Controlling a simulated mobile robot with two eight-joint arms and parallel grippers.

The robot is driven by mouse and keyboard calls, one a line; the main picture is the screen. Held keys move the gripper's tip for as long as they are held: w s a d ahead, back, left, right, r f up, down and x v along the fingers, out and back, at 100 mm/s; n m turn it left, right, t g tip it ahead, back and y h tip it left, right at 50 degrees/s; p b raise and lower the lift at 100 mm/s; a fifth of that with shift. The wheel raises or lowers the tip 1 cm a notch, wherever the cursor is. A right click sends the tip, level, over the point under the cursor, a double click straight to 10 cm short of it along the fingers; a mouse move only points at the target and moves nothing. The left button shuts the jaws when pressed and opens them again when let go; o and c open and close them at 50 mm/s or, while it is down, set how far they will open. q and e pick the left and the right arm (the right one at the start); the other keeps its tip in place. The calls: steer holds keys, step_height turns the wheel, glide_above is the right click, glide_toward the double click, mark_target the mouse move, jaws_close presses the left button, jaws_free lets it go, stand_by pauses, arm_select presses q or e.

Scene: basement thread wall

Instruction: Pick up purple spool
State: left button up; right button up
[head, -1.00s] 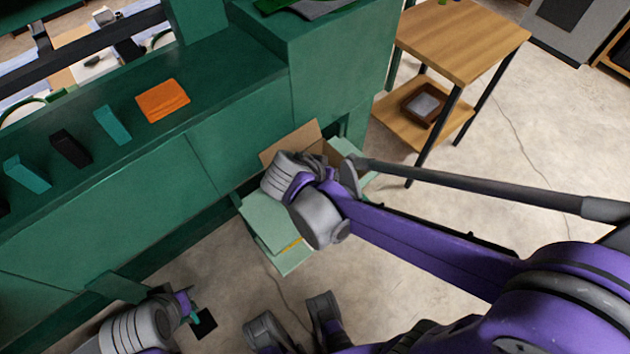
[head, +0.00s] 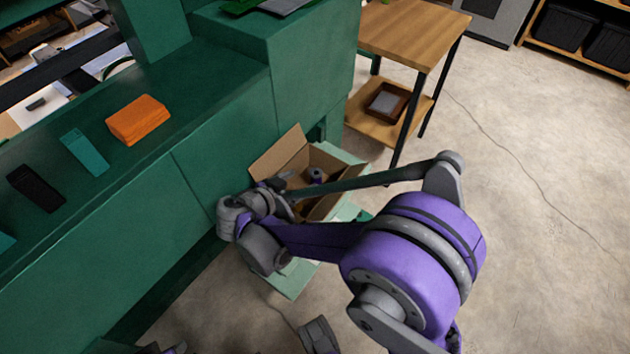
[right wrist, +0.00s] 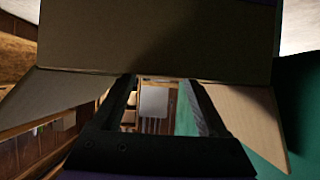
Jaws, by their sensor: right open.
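A small purple spool (head: 315,175) sits inside an open cardboard box (head: 265,164), toward its far side in the head view. My right gripper (head: 284,184) is at the box's near left edge, left of the spool and apart from it. In the right wrist view the two dark fingers of my right gripper (right wrist: 160,85) are spread with nothing between them. Cardboard flaps of the box (right wrist: 155,40) fill much of that view; the spool does not show clearly there. My left gripper is out of the head view.
The box rests on a pale green drawer or shelf (head: 291,279) beside the green cabinet (head: 240,130). An orange stack (head: 138,119) and small blocks lie on the cabinet ledge. A wooden table (head: 410,35) stands behind right. The floor at right is clear.

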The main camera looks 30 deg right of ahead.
mark_target(313, 176)
steer(key=shift+x, duration=0.9)
steer(key=b+x, duration=0.2)
steer(key=x, duration=0.3)
steer(key=shift+f, duration=0.3)
jaws_close()
